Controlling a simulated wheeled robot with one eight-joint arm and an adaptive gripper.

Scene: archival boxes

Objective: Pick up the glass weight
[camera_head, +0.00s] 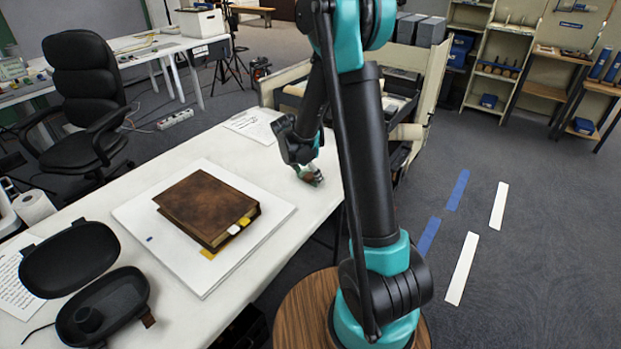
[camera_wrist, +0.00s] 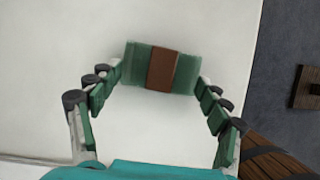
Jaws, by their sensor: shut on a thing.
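The glass weight (camera_wrist: 133,63) is a greenish block with a brown band around its middle. In the wrist view it spans the gap between the fingertips of my gripper (camera_wrist: 160,82), which is shut on it at its two ends. In the head view the weight (camera_head: 316,180) shows small and partly hidden at the end of my gripper (camera_head: 306,172), at the right part of the white table (camera_head: 290,222). I cannot tell whether it touches the table top or is slightly above it.
A brown leather book (camera_head: 205,203) lies on a white board (camera_head: 145,222) left of my gripper. An open black case (camera_head: 72,262) is at the front left. A paper sheet (camera_head: 255,125) lies behind. A cart (camera_head: 425,85) with shelves stands beyond my arm. Bare table surrounds the weight.

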